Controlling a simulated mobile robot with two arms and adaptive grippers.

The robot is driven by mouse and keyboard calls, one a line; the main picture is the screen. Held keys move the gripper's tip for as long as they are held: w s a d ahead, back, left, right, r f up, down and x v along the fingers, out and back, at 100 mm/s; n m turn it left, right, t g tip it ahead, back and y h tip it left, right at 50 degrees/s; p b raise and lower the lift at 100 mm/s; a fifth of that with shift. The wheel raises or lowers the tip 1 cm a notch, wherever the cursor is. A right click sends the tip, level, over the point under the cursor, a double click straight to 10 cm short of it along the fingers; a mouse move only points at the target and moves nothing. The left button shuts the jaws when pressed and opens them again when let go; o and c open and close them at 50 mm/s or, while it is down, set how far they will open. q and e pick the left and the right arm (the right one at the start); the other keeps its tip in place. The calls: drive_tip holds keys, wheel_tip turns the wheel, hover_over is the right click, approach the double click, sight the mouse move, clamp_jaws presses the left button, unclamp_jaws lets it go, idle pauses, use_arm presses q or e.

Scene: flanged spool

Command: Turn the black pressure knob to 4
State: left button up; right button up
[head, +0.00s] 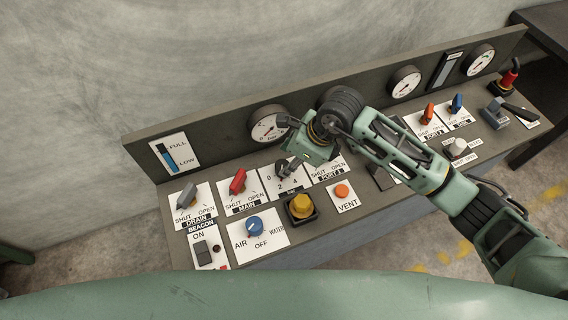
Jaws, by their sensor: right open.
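The black pressure knob (282,168) sits on a white plate marked 0, 2 and 4, in the middle of the panel's left half. My right gripper (288,166) reaches down over it from the upper right, jaws open, fingertips at or just above the knob. The gripper partly covers the knob, so its pointer direction and any contact cannot be told. My left gripper is not in view.
Close by are a red MAIN handle (238,182), a yellow button (301,206), an orange VENT button (342,191) and a blue AIR/WATER knob (254,224). A round gauge (268,126) stands behind. My right arm crosses the panel's right half.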

sight(280, 164)
drive_tip(key=p+x, duration=0.1)
drive_tip(key=x, duration=0.4)
drive_tip(key=shift+a, duration=0.1)
drive_tip(key=c, duration=1)
drive_tip(key=shift+c, duration=0.2)
drive_tip(key=shift+s, duration=0.1)
drive_tip(key=shift+f, duration=0.15)
